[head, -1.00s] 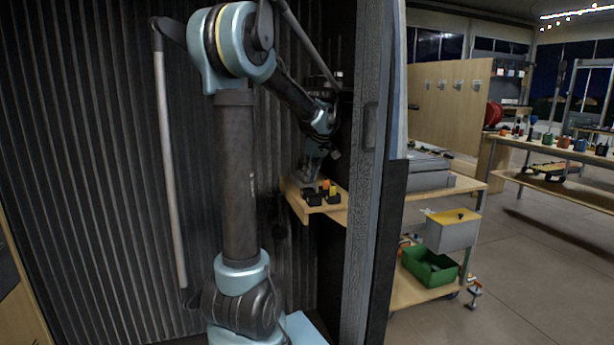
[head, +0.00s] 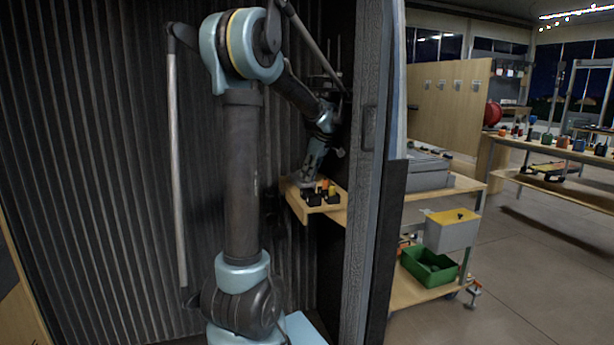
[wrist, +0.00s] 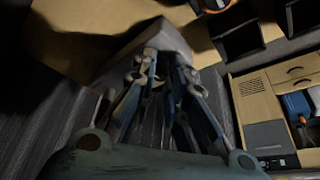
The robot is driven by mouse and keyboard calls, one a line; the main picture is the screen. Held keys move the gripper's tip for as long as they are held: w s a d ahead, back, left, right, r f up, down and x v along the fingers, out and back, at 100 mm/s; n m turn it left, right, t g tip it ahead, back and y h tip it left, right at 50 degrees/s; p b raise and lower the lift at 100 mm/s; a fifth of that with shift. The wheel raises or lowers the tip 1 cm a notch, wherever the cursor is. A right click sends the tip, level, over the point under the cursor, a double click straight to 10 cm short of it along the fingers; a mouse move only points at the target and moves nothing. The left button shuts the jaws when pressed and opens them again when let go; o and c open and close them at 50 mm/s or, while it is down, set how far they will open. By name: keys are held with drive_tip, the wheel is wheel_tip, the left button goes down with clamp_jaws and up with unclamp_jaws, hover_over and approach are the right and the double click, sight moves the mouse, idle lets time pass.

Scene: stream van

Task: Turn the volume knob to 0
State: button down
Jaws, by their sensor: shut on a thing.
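My gripper (head: 306,182) is low over a small wooden shelf (head: 325,209) on the dark ribbed wall in the head view. In the wrist view my gripper (wrist: 160,62) has its fingers at a pale grey angular block (wrist: 172,38) on the wooden surface. The fingers are shut on this grey thing. I cannot make out a dial, a pointer or a scale on it. The fingertips' contact is partly hidden, so I cannot tell whether the block is the volume knob or its housing.
Small black holders (head: 313,199) with orange and yellow pieces stand just right of my gripper on the shelf. A dark upright post (head: 362,190) is close to the right. Beyond it are a cart with a green bin (head: 428,268) and open floor.

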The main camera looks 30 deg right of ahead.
drive_tip(key=c, duration=1.6)
unclamp_jaws()
